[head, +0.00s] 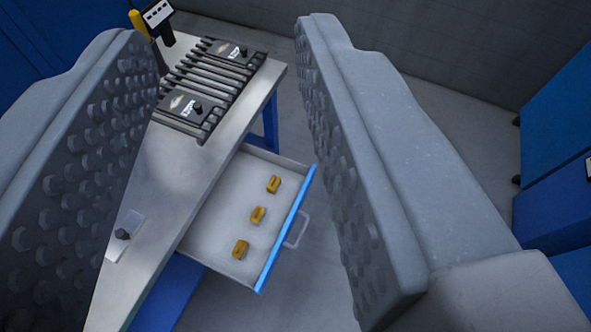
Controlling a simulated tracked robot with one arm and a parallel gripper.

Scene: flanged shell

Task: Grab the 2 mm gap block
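Three small yellow-brown blocks lie in a row in an open drawer (212,228) with a blue front: a far block (273,184), a middle block (257,215) and a near block (240,249). Any size marks are too small to read, so I cannot tell which is the 2 mm gap block. My gripper (222,130) is open, its two grey studded fingers wide apart at left and right. Nothing is between the fingers at close range; the drawer shows farther off, beyond them.
The drawer sits under a grey-topped workbench (165,185). On the bench stand a dark ribbed fixture (210,85), a yellow-and-black tool (150,25) and a small plate with a dark knob (123,235). Blue cabinets (555,150) stand at right. The floor right of the drawer is clear.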

